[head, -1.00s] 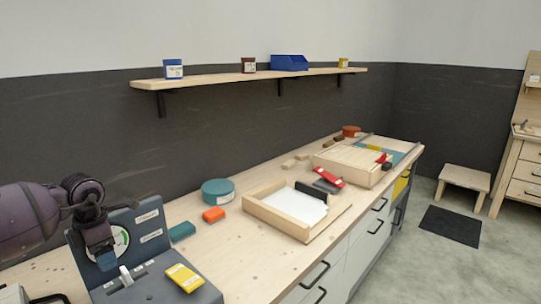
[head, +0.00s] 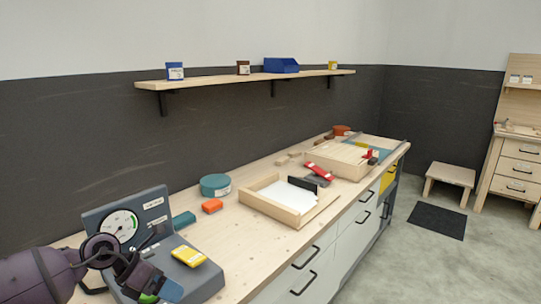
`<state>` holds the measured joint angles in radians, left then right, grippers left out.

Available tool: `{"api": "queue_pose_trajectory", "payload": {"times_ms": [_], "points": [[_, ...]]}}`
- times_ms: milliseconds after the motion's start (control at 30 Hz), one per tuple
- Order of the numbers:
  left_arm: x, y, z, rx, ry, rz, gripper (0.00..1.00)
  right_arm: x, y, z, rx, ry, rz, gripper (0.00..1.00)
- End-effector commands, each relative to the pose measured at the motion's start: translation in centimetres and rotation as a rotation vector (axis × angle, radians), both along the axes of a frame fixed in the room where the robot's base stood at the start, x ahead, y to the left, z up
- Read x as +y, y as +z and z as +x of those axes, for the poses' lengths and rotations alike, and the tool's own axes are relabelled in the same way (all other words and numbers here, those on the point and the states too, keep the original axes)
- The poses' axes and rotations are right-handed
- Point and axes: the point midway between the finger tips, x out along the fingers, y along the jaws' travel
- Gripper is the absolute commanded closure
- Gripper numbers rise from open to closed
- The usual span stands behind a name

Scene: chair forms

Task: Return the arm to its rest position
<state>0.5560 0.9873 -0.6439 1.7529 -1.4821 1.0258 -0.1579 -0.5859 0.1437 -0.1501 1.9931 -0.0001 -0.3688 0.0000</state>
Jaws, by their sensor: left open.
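My left arm, dark purple, comes in from the lower left in the head view. Its gripper (head: 158,291) is open, low in front of the grey device with a dial (head: 126,228). I see nothing held between the fingers, though the frame edge cuts close to them. The gripper covers part of the device's base. A yellow block (head: 188,256) lies on that base, right of the gripper and apart from it. My right gripper is not in view.
A shelf (head: 245,79) runs above.

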Motion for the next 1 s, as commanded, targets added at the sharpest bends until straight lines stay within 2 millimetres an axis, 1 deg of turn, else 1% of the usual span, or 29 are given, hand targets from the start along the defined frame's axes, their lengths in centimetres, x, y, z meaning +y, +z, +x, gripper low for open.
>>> {"api": "queue_pose_trajectory", "payload": {"times_ms": [33,100,200,300,400,467,567,633,700,767,867,967,1000], "points": [[-2.2,0.0,-0.8,0.003,0.031,-0.118,0.32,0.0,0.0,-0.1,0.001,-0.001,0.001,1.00],[-4.7,0.7,-1.5,0.005,0.090,-0.278,0.32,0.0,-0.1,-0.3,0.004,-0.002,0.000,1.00],[-7.2,2.1,-2.2,0.018,0.195,-0.500,0.32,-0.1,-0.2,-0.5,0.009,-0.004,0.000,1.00],[-8.6,3.5,-2.7,0.045,0.327,-0.711,0.32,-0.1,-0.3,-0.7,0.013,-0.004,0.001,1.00],[-8.9,4.9,-3.0,0.084,0.479,-0.909,0.32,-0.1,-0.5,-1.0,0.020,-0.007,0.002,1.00],[-8.6,5.6,-3.0,0.112,0.580,-1.019,0.32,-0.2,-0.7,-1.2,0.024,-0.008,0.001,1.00],[-7.4,6.1,-3.2,0.167,0.763,-1.189,0.32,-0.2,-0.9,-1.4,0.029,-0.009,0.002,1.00],[-6.1,6.1,-3.4,0.211,0.902,-1.297,0.32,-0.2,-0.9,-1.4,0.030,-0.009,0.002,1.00],[-4.6,5.7,-3.8,0.262,1.049,-1.392,0.32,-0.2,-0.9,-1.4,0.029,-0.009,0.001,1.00],[-3.3,5.1,-4.3,0.307,1.180,-1.465,0.32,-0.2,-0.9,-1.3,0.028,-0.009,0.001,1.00],[-0.9,3.5,-5.4,0.389,1.410,-1.566,0.32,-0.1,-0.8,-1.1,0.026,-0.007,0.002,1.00],[1.4,1.3,-7.2,0.480,1.651,-1.639,0.32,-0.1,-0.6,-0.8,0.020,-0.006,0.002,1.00],[2.3,0.3,-8.1,0.519,1.750,-1.659,0.32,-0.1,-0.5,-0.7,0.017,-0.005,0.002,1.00]]}}
